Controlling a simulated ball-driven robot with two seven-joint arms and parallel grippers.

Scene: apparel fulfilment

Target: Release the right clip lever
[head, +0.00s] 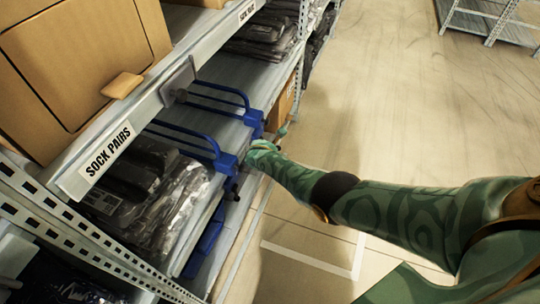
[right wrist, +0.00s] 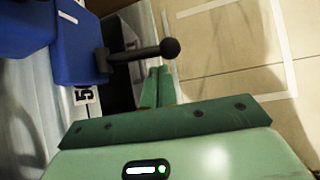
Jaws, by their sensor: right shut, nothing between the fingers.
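Two blue clips with long looped arms sit along the shelf edge in the head view, a nearer one (head: 225,162) and a farther one (head: 254,119). A dark lever with a round knob (head: 235,191) hangs below the nearer clip. In the right wrist view, a black lever with a ball knob (right wrist: 140,53) sticks out sideways from a blue clip body (right wrist: 82,45). My right gripper (right wrist: 156,75) is shut and empty, its fingertips close to the lever; I cannot tell if they touch. In the head view my right gripper (head: 252,156) is beside the clips. My left gripper is out of view.
A shelf edge labelled SOCK PAIRS (head: 105,158) runs along the left, with a cardboard box (head: 85,65) above. Dark bagged garments (head: 165,205) lie on the shelf below. A perforated metal upright (head: 80,235) crosses the lower left.

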